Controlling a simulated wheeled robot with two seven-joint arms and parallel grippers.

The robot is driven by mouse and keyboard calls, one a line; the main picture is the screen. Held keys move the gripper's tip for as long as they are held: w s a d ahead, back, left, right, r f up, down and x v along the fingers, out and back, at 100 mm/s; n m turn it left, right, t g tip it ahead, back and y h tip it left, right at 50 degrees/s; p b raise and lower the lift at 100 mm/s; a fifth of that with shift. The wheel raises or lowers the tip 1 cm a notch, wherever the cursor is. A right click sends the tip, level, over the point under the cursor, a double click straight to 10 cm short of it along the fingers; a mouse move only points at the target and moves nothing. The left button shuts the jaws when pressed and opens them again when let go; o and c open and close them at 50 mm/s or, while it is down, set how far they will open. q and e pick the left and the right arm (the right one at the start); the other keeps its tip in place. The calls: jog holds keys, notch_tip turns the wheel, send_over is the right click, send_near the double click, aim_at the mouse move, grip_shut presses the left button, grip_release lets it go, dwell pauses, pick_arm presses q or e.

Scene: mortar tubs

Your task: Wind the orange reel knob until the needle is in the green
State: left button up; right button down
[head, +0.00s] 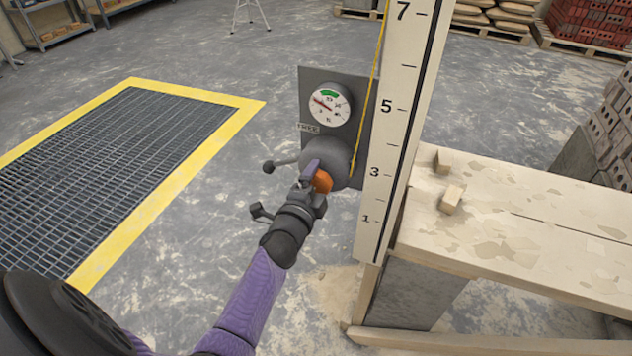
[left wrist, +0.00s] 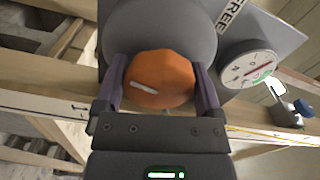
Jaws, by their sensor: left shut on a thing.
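The orange knob (head: 322,181) sits on the front of a round grey reel (head: 325,157) on a grey plate. My left gripper (head: 313,176) is around the knob, and in the left wrist view its two fingers (left wrist: 161,88) are shut on the knob's sides (left wrist: 160,78). A pale bar mark shows on the knob's face. A round white gauge (head: 329,106) is above the reel, with a green band at its top. Its red needle appears to lie to the left of the green; the exact reading is small. My right gripper is not in view.
A yellow cord (head: 371,85) runs up from the reel beside a tall numbered white board (head: 398,120). A bench (head: 520,225) with two small wooden blocks stands at the right. A yellow-edged floor grate (head: 245,108) lies at the left, with clear floor between.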

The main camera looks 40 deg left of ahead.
pick_arm(q)
jog(key=shift+f+m, duration=0.1)
jog(key=shift+m, duration=0.3)
jog(key=o, duration=0.9)
jog(key=shift+o, duration=0.4)
jog(key=p+v, duration=0.2)
jog(key=v, duration=0.8)
